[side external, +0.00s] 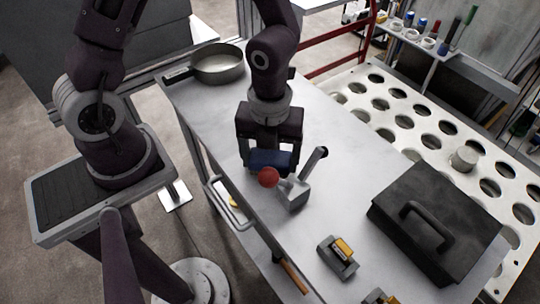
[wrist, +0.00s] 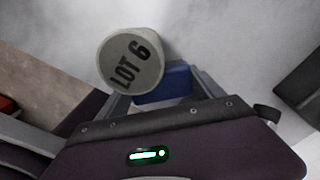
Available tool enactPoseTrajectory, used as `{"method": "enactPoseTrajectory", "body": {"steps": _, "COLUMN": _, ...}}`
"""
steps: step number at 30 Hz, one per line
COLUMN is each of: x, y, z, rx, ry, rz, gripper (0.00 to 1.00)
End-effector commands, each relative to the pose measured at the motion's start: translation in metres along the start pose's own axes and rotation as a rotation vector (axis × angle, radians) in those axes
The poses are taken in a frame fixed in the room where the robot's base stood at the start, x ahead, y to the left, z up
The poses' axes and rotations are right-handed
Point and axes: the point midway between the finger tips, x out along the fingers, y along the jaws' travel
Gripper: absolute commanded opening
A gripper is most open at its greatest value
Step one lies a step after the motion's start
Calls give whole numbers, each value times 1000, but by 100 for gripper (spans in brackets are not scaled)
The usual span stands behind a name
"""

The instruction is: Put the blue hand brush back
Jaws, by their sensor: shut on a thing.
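My gripper (side external: 270,168) points down over the middle of the grey table and is shut on a blue block-like thing, which I take for the blue hand brush (side external: 266,158). In the wrist view the same blue thing (wrist: 165,83) sits between my fingers (wrist: 163,92). Bristles cannot be made out. Whether the brush touches the table cannot be told.
A cylinder marked "LOT 6" (wrist: 130,62) is near the fingers. A pan (side external: 218,66), black box (side external: 440,225) and yellow-grey item (side external: 337,262) stand on the table.

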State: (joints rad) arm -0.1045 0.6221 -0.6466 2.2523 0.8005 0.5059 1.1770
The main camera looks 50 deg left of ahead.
Motion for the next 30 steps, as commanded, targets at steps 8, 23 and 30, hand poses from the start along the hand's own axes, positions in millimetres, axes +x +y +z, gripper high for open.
{"method": "enactPoseTrajectory", "body": {"steps": 8, "x": 1, "y": 0, "z": 0, "rx": 0, "ry": 0, "rz": 0, "gripper": 99}}
{"method": "enactPoseTrajectory", "body": {"steps": 23, "x": -56, "y": -1, "z": 2, "rx": -7, "ry": -5, "rz": -6, "gripper": 99}}
{"method": "enactPoseTrajectory", "body": {"steps": 30, "x": -109, "y": 0, "z": 2, "rx": -5, "ry": -4, "rz": -2, "gripper": 99}}
